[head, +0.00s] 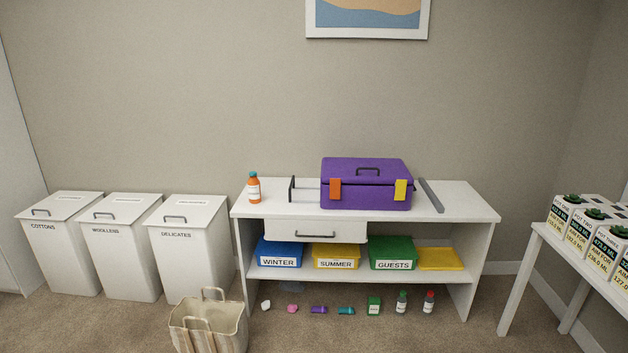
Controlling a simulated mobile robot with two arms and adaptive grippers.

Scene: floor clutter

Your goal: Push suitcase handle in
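A purple suitcase (367,190) lies on top of a white shelf bench, with its lid closed. Its pull handle (292,189) is a dark bar out to the left, joined to the suitcase by thin grey rods, so it stands extended. A dark carry grip (367,171) is on the lid. An orange latch (335,189) and a yellow latch (400,190) are on the front. Neither of my grippers is in view.
An orange bottle (253,188) stands left of the handle on the bench top (465,205). A grey bar (431,195) lies right of the suitcase. A drawer (316,231) juts out below. A bag (207,325) and several small items are on the floor.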

